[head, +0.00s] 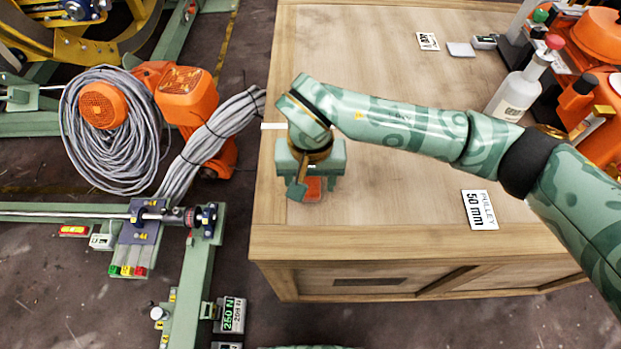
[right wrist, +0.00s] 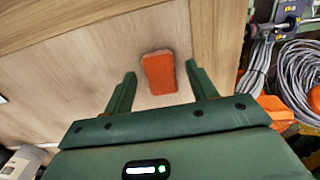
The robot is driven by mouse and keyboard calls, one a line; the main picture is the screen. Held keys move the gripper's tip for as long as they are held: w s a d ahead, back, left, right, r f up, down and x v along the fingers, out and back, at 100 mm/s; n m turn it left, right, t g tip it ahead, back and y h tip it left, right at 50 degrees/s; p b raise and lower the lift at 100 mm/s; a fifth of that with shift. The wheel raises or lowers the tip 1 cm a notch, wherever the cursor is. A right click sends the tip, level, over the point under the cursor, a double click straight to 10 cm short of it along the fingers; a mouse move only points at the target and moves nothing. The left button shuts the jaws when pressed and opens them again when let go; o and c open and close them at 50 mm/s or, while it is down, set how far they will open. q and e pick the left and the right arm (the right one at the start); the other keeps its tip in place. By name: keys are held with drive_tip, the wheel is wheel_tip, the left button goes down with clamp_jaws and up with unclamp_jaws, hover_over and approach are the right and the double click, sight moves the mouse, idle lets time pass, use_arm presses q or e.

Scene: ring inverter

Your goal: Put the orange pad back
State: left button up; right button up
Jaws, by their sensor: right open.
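The orange pad (head: 315,188) lies flat on the wooden crate top (head: 390,215), close to its left edge. My right gripper (head: 310,178) is above the pad, and its body hides part of the pad in the head view. In the right wrist view the orange pad (right wrist: 158,72) shows whole, between and just beyond the two open fingertips of the right gripper (right wrist: 160,74). The fingers look clear of it on both sides. The height of the fingers over the crate top is hard to tell. My left gripper does not show.
A white bottle with a red top (head: 517,93) and orange equipment (head: 600,105) stand at the right. A "50 mm pulley" card (head: 479,210) lies on the crate. A coil of grey cable (head: 105,135) and a green frame (head: 190,275) are at the left. The crate's middle is mostly clear.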

sight(311, 185)
wheel_tip(311, 185, up, 4)
drive_tip(key=shift+w+r+p, duration=0.1)
drive_tip(key=shift+p, duration=0.7)
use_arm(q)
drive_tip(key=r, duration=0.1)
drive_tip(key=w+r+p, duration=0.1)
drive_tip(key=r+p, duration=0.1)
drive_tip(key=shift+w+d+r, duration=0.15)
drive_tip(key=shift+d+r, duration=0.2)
use_arm(e)
wheel_tip(311, 185, up, 7)
drive_tip(key=shift+r, duration=0.2)
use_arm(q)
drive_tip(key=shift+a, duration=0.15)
